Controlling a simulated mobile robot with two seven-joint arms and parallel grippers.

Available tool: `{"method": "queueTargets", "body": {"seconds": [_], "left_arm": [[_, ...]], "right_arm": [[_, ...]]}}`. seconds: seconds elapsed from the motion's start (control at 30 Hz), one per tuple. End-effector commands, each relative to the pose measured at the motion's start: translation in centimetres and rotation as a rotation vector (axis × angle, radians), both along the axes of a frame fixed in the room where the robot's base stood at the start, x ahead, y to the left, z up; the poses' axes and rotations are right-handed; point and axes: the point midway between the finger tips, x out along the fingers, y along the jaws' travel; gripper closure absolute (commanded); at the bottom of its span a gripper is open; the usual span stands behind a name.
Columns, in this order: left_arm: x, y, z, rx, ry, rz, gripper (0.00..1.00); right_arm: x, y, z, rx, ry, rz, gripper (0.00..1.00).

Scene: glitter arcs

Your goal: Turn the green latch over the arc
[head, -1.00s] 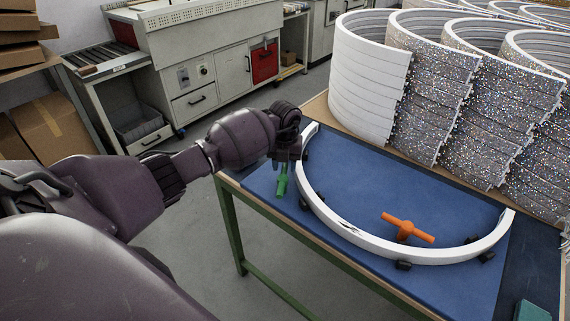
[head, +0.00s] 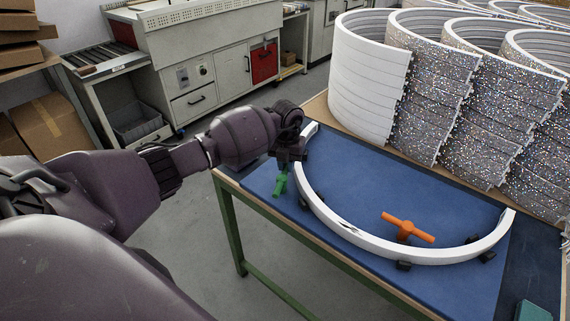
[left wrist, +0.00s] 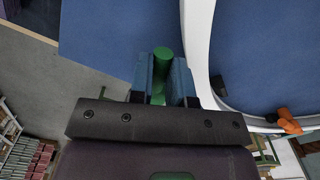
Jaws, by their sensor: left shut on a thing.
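The green latch (head: 280,185) is at the left end of the white arc (head: 345,232), near the table's left edge. My left gripper (head: 285,166) comes down over the latch from above and hides part of it. In the left wrist view the latch (left wrist: 162,62) shows between the two blue-grey fingers, which are shut on it. The white arc (left wrist: 197,50) runs close to the right of the fingers there, with a small gap visible. The latch's handle appears to point outward, away from the arc. My right gripper is not in view.
An orange latch (head: 407,227) stands inside the arc's curve, and black clamps (head: 403,265) sit along the arc. The blue mat (head: 365,190) is otherwise clear inside the curve. Stacked glittery arcs (head: 430,100) stand behind. A teal object (head: 532,311) lies at the front right.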

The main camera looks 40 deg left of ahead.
Motion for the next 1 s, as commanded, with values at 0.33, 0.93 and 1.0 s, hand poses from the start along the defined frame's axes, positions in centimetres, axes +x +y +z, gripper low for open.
{"method": "queueTargets", "body": {"seconds": [0.33,0.93,1.0], "left_arm": [[0.3,-1.4,-0.1,0.004,0.001,-0.309,1.0],[-0.3,-3.9,0.0,0.002,0.0,-0.845,1.0],[-0.4,-4.1,0.0,0.002,-0.001,-0.891,1.0]], "right_arm": [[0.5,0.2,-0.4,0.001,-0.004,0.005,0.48],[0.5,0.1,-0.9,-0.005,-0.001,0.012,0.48],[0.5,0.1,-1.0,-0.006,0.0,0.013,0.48]]}}
